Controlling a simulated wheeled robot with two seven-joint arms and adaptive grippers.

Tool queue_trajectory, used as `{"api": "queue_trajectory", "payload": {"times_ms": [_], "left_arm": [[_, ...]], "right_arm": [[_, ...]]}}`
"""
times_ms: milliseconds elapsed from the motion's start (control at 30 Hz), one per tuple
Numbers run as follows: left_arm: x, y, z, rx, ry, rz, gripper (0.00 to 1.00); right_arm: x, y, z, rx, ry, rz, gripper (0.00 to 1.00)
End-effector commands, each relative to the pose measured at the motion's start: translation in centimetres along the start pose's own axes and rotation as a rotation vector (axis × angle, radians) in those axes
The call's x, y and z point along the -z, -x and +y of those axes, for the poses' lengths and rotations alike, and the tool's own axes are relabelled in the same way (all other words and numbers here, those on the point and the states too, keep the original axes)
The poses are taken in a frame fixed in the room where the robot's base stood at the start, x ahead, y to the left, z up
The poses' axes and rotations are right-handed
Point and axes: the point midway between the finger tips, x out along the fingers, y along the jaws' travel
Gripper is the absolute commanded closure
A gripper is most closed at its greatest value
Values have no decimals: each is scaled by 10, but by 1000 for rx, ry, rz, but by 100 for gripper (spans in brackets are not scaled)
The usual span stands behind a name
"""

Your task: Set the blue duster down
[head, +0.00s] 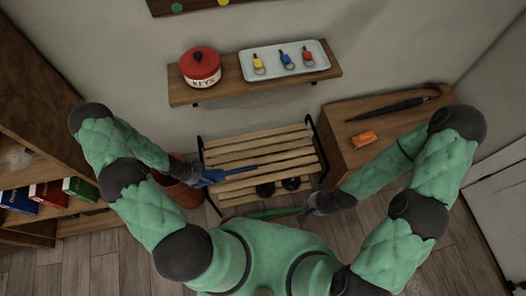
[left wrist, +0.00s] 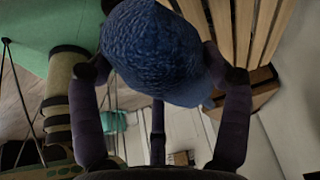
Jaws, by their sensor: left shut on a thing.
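The blue duster (head: 228,173) is in my left gripper (head: 203,178), over the left part of the slatted wooden bench (head: 258,147). In the left wrist view its fuzzy blue head (left wrist: 158,52) fills the space between the fingers of my left gripper (left wrist: 160,75), which is shut on it. I cannot tell whether the duster touches the slats. My right gripper (head: 312,206) is low at the bench's front right, at the end of a thin green item (head: 273,213). Its fingers are too small and dark to tell whether they hold that item.
A reddish pot (head: 181,190) stands left of the bench, and dark shoes (head: 278,187) show under the slats. A wooden cabinet (head: 350,155) at right bears an umbrella (head: 392,107) and an orange item (head: 363,138). A wall shelf (head: 222,91) holds a red KEYS tin (head: 201,70) and key tray (head: 303,68).

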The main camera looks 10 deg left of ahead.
Motion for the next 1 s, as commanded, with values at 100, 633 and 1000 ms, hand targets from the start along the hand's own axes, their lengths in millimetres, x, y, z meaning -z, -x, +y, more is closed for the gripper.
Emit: {"api": "queue_trajectory", "payload": {"times_ms": [100,633,1000], "left_arm": [[0,0,0,1,0,0,53],[60,-74,-34,0,-7,1,53],[76,-130,-48,1,-1,0,53]], "right_arm": [[0,0,0,0,0,-1,100],[1,-47,17,0,0,-1,100],[2,-69,25,0,0,0,100]]}}
